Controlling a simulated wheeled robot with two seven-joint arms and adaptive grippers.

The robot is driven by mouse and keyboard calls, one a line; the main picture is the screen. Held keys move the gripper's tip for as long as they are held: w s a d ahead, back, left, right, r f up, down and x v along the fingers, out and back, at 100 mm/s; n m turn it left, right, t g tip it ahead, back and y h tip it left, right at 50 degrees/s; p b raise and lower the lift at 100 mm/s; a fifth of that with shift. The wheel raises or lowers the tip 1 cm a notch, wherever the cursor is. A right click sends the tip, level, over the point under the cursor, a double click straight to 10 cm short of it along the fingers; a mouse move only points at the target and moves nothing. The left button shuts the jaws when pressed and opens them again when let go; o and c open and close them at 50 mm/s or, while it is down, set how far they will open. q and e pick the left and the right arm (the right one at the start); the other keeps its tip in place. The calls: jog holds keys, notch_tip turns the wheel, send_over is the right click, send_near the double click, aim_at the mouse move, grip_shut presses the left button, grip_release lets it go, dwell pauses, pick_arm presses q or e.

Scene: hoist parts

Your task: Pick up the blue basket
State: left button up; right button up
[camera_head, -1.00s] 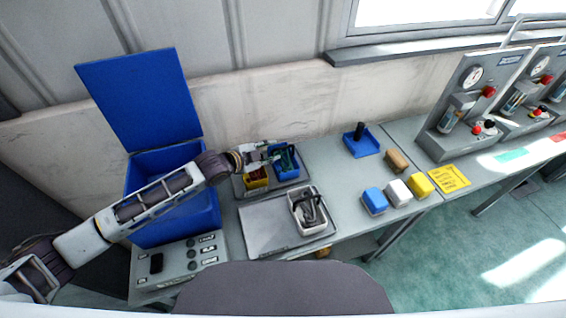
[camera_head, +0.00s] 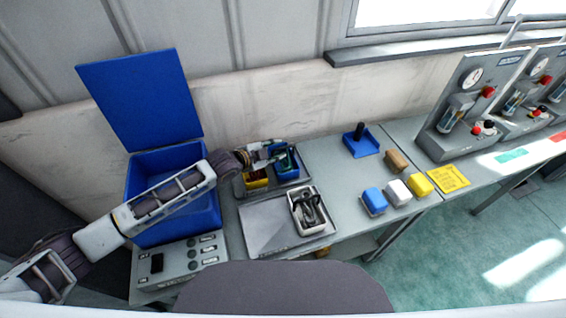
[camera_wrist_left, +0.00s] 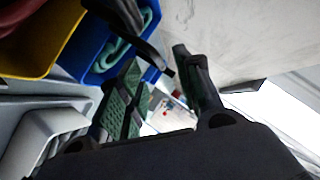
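The blue basket (camera_head: 289,171) stands at the right of a grey tray on the bench, beside a yellow basket (camera_head: 256,180). My left gripper (camera_head: 279,151) is right over the blue basket and partly hides it. In the left wrist view, the blue basket (camera_wrist_left: 80,58) is at the upper left with something green inside. Its dark handle (camera_wrist_left: 146,48) reaches toward the space between my fingers. The two green-padded fingers (camera_wrist_left: 160,68) are apart, so the gripper is open. I cannot tell whether either finger touches the handle. My right gripper is not in view.
A large blue bin (camera_head: 170,226) with a raised lid stands left, under my left arm. A white-grey basket (camera_head: 296,222) sits on a front tray (camera_head: 262,232). A blue holder (camera_head: 362,146) and several coloured blocks lie to the right. A control box (camera_head: 180,267) is in front.

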aim_at(282, 148)
pick_arm(q)
jog(key=shift+x, duration=1.95)
jog(key=shift+c, duration=0.3)
grip_shut()
